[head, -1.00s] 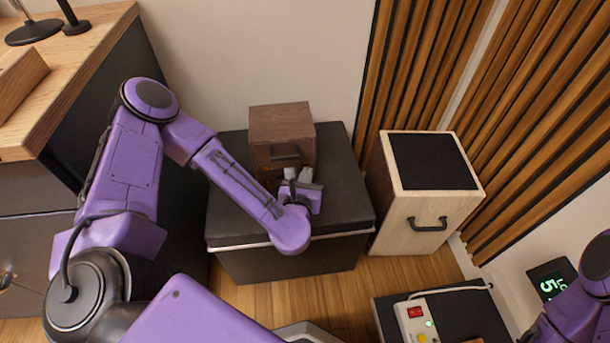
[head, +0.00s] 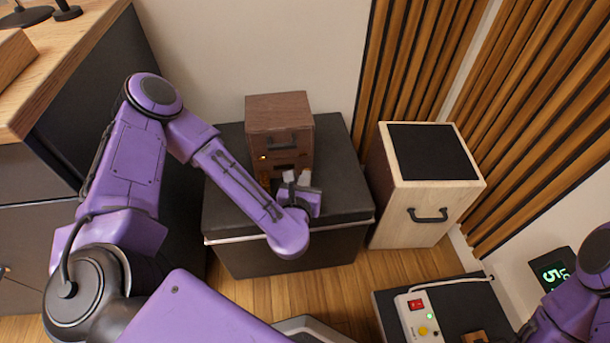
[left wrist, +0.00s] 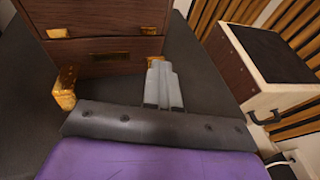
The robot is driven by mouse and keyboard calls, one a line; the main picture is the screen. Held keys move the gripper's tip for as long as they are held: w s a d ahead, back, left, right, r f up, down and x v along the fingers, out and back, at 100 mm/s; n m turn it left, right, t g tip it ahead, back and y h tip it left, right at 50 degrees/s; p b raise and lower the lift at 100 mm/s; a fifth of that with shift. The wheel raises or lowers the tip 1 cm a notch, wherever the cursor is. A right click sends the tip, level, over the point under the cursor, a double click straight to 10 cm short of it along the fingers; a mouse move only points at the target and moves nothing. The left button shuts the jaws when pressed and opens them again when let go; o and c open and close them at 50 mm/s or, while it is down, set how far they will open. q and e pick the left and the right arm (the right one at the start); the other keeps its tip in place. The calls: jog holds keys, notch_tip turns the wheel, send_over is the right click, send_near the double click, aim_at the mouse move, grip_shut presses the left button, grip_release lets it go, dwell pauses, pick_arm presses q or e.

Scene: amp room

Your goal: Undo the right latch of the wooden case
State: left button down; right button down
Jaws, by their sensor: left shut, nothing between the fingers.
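The wooden case (head: 280,108) is a dark brown box with a black front handle (head: 282,141), upright on a dark bench. In the left wrist view, brass plates show on its upper front at the left (left wrist: 57,33) and right (left wrist: 149,30). A brass left latch piece (left wrist: 64,88) hangs out from the front below. The right latch (left wrist: 153,60) is mostly hidden behind my fingers, so its state and any contact are unclear. My left gripper (head: 297,178) is shut and empty, close in front of the case's lower right; it also shows in the left wrist view (left wrist: 162,85).
The dark bench (head: 342,190) has bare top around the case. A pale wooden box with a black top (head: 410,195) stands to the right. A wooden-topped cabinet (head: 75,65) stands at the left. A power strip (head: 415,316) lies at the lower right.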

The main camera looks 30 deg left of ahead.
pick_arm(q)
jog(key=shift+w+a+f, duration=0.15)
jog(key=shift+a, duration=0.3)
jog(key=shift+s+d+p, duration=0.35)
jog(key=shift+s+d, duration=0.05)
jog(key=shift+s+d+r, duration=0.65)
jog(key=shift+s+d, duration=0.2)
jog(key=shift+s, duration=0.15)
jog(key=shift+s+d+r, duration=0.6)
jog(key=shift+s+d, duration=0.2)
jog(key=shift+s, duration=0.15)
